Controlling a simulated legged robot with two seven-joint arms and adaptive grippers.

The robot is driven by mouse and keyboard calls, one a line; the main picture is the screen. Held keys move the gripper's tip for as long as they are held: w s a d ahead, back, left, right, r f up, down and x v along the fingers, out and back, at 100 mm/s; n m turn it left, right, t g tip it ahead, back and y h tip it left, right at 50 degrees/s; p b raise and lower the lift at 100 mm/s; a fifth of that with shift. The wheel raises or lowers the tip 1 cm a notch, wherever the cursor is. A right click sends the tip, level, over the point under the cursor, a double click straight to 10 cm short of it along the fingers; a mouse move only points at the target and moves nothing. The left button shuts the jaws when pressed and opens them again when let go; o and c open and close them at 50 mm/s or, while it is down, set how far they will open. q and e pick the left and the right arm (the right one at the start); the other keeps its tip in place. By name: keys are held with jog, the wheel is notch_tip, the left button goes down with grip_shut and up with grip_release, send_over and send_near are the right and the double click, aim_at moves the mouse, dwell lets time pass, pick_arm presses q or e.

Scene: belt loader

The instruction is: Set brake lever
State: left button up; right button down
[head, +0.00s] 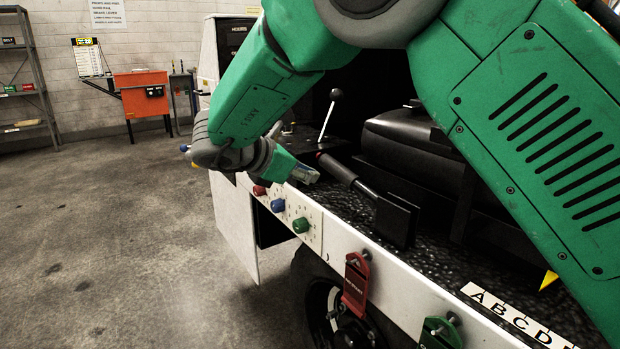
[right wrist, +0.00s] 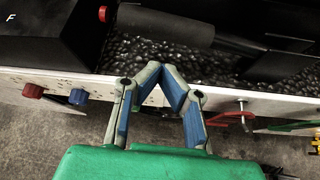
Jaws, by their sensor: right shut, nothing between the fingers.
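The brake lever (head: 347,172) is a black handle with a red tip, leaning up and left from a black bracket (head: 397,220) on the loader's dark floor. In the right wrist view the black handle (right wrist: 165,27) runs across the top, with its red tip at the left. My right gripper (head: 306,173) is just left of the handle, over the white side panel's edge. In the right wrist view its fingers (right wrist: 176,88) meet at the tips, shut and empty, with a visible gap to the handle. My left gripper is not in view.
Red, blue and green knobs (head: 302,225) sit on the white side panel. A red tag (head: 356,284) and a green tag (head: 440,332) hang further right. A ball-topped lever (head: 329,115) stands behind the handle, and a black seat (head: 415,135) beside it. The floor at left is clear.

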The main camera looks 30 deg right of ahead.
aim_at(357, 184)
jog(key=b+x, duration=0.1)
jog(key=x, duration=0.6)
jog(key=shift+d+f+b, duration=0.1)
jog(key=shift+d+b, duration=0.05)
jog(key=shift+b, duration=0.15)
jog(key=shift+w, duration=0.15)
